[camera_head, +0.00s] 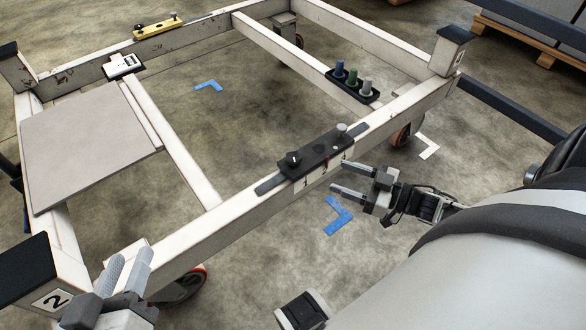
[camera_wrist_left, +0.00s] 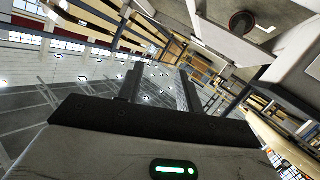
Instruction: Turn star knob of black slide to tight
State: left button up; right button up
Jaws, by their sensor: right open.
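The black slide (camera_head: 318,150) lies on the top of the front white beam in the head view. A dark knob (camera_head: 293,159) stands at its left end and a grey round knob (camera_head: 341,129) near its right end; which is the star knob is hard to tell at this size. My right gripper (camera_head: 340,178) is open and empty, just in front of the beam, its fingers pointing left below the slide, apart from it. My left gripper (camera_head: 130,257) is at the lower left near the corner marked 2. Its fingers are apart and empty in the left wrist view (camera_wrist_left: 160,72).
The white frame (camera_head: 240,213) stands on wheels on a concrete floor. A yellow slide (camera_head: 158,27) is on the far beam, a white fixture (camera_head: 124,66) on the left, and a black holder (camera_head: 362,98) with coloured pegs on the crossbar. A grey panel (camera_head: 85,140) covers the left side.

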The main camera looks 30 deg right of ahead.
aim_at(293, 156)
jog(key=shift+n+y, duration=0.3)
jog(key=shift+y, duration=0.2)
jog(key=b+x, duration=0.1)
jog(key=x, duration=0.3)
jog(key=d+b+x, duration=0.1)
jog(key=b+x, duration=0.1)
jog(key=x, duration=0.3)
jog(key=w+f+b+x, duration=0.1)
jog(key=x, duration=0.4)
jog(key=shift+d, duration=0.15)
pick_arm(q)
jog(key=shift+w+d+r+n+t+h, duration=0.15)
jog(key=shift+d+n+t+h, duration=0.25)
jog(key=shift+d+n+h, duration=0.45)
pick_arm(e)
jog(key=shift+w, duration=0.15)
pick_arm(q)
jog(key=shift+a+m, duration=0.15)
jog(key=shift+m, duration=0.1)
jog(key=shift+r, duration=0.15)
pick_arm(e)
jog(key=shift+r, duration=0.1)
jog(key=c, duration=1)
